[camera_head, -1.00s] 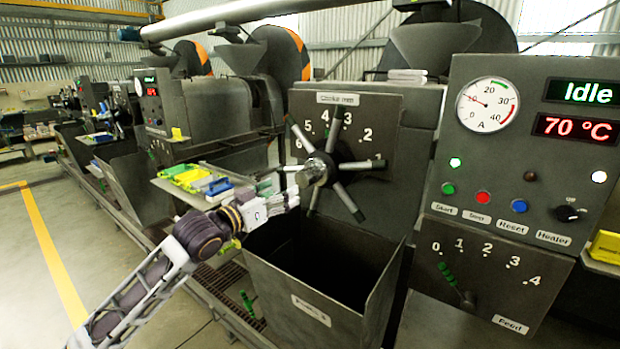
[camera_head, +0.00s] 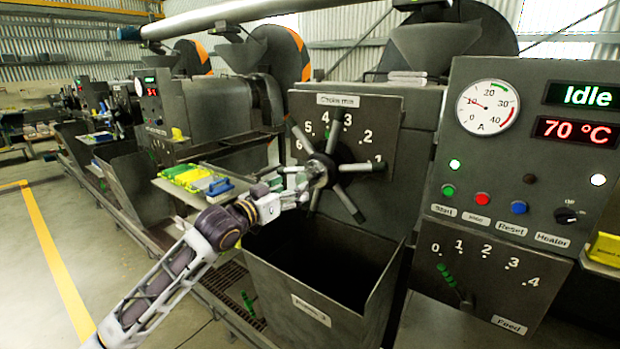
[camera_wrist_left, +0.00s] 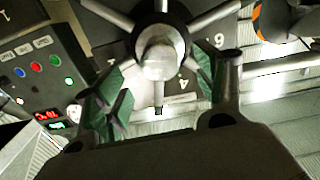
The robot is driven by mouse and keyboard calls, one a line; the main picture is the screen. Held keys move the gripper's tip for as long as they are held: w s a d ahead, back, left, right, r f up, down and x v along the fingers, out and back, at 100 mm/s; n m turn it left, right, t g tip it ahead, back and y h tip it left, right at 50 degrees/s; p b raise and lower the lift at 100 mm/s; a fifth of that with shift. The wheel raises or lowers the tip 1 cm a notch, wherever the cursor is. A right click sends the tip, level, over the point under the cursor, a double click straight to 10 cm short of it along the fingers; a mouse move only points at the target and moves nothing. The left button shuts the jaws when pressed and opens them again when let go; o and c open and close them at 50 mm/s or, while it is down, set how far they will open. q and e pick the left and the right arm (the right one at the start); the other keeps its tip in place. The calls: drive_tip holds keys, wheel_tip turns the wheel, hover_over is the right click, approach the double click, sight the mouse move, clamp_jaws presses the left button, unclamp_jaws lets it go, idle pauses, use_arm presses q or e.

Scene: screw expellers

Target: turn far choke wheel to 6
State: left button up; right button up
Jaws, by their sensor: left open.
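A choke wheel (camera_head: 342,168) with a round hub and several grey spokes stands on the dark "Choke mm" panel (camera_head: 388,110). Its numbers run from 1 at right over the top to 6 at left. My left gripper (camera_head: 300,183) is open at the wheel's left front, close to the hub. In the left wrist view the wheel's hub (camera_wrist_left: 160,60) lies ahead, with one spoke pointing down between the green-padded fingers of my gripper (camera_wrist_left: 158,95). I cannot tell whether the fingers touch the wheel. My right gripper is not in view.
An open dark bin (camera_head: 318,290) stands below the wheel. At right is a control panel (camera_head: 520,150) with a gauge, buttons and a feed lever (camera_head: 460,290). Another machine with a spoked wheel (camera_head: 114,105) stands farther back.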

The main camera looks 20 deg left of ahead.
sight(301, 182)
use_arm(q)
drive_tip(key=shift+p+x, duration=0.4)
drive_tip(key=shift+x, duration=1.6)
drive_tip(key=shift+p+x, duration=0.5)
drive_tip(key=shift+x, duration=2.25)
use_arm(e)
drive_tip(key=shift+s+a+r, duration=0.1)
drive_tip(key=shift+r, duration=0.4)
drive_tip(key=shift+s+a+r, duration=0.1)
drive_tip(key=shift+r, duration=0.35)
use_arm(q)
drive_tip(key=shift+c, duration=0.5)
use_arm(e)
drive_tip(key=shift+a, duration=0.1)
use_arm(q)
drive_tip(key=c, duration=1.4)
drive_tip(key=shift+o, duration=0.2)
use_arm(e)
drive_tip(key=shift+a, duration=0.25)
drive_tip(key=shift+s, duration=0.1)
